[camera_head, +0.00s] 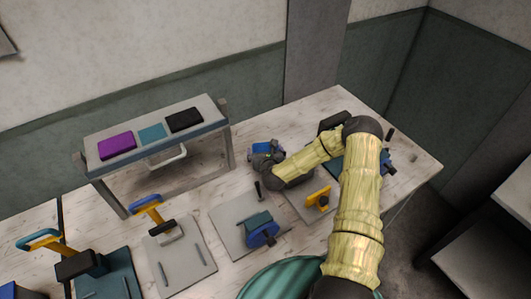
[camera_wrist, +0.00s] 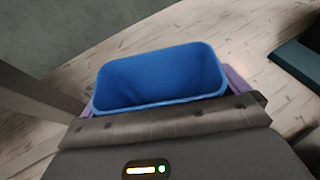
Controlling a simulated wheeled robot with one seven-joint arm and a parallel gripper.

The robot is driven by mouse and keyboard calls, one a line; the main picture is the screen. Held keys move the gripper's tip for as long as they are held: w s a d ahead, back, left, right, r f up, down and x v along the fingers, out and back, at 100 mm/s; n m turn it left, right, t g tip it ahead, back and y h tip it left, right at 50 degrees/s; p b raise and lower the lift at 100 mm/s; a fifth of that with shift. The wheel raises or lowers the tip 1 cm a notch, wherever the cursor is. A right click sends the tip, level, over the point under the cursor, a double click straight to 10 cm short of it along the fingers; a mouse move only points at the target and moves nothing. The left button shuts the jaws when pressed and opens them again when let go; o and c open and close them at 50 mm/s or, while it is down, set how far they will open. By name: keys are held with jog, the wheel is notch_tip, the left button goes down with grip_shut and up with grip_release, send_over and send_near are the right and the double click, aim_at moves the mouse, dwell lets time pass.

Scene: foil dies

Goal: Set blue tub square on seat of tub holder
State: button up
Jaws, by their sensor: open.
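The blue tub (camera_wrist: 160,78) fills the middle of the wrist view, its open top facing up and its rim clear. My gripper (camera_head: 264,156) is at the back of the bench in the head view, with a small patch of the blue tub (camera_head: 262,146) showing at it. My gripper is open.
A raised shelf (camera_head: 97,140) with purple, teal and black pads stands left of my gripper. Several fixtures line the bench front, including a grey plate with a blue-wheeled device (camera_head: 262,234) and one with a yellow handle (camera_head: 319,198). Bare wood shows between them.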

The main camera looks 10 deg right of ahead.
jog(key=shift+r, duration=0.2)
jog(key=shift+s, duration=0.2)
jog(key=b+v, duration=0.3)
jog(key=v, duration=0.8)
jog(key=shift+s, duration=0.25)
jog(key=shift+r, duration=0.1)
